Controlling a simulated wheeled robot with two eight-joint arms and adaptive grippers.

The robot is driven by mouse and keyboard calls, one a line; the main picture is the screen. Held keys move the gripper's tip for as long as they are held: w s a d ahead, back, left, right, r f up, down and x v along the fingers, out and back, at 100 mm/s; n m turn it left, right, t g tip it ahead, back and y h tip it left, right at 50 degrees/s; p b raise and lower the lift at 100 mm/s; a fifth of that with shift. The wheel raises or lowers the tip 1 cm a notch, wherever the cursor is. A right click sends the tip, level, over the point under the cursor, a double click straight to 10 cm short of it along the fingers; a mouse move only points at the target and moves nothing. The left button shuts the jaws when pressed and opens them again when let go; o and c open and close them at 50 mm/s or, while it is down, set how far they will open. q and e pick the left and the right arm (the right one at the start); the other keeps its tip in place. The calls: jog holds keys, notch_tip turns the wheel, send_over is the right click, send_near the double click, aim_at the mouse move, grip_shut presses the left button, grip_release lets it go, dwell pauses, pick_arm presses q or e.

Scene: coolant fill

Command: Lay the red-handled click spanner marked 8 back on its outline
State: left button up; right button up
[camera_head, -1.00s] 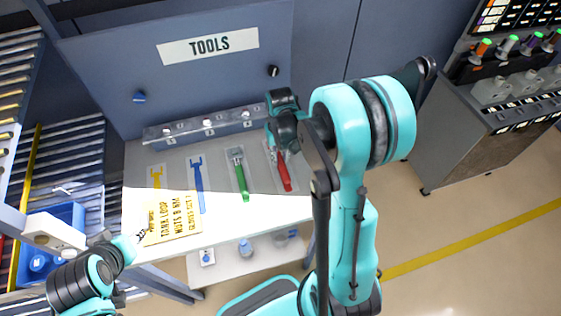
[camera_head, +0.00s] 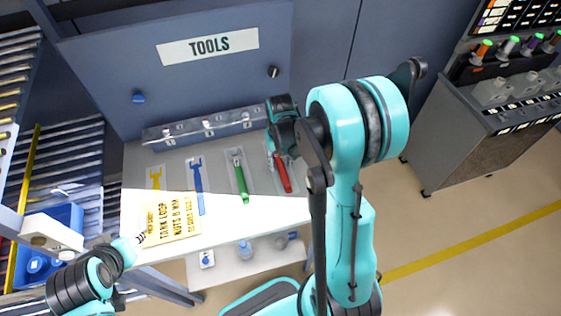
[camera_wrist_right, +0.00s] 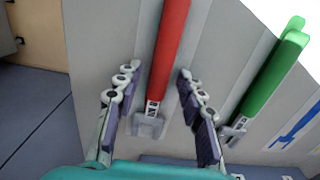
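The red-handled spanner (camera_head: 283,174) lies at the right end of the row of tools on the grey bench. In the right wrist view its red handle (camera_wrist_right: 172,45) runs up from a grey jaw head, with a small dark mark on a white label that I cannot read. My right gripper (camera_wrist_right: 153,110) is open, one finger on each side of the spanner near its head, apart from it. In the head view the right gripper (camera_head: 281,157) partly covers the spanner's head. My left gripper (camera_head: 141,238) is beside a yellow card; its finger state is unclear.
The card (camera_head: 171,217) reads "TANK LOOP NUTS 8 MM". The TOOLS back panel (camera_head: 208,46) stands behind the bench, with a low rail (camera_head: 187,131) before it.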

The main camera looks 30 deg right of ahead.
aim_at(281, 164)
notch_tip(281, 164, up, 12)
jog(key=p, duration=0.3)
jog(key=s+a+r+n+t, duration=0.2)
jog(key=s+a+r+t, duration=0.5)
jog(key=s+a, duration=0.3)
jog(key=shift+s+a+n, duration=0.3)
jog(key=shift+s+n, duration=0.1)
jog(key=shift+s, duration=0.15)
notch_tip(281, 164, down, 9)
jog(key=b, duration=0.8)
jog(key=shift+r, duration=0.2)
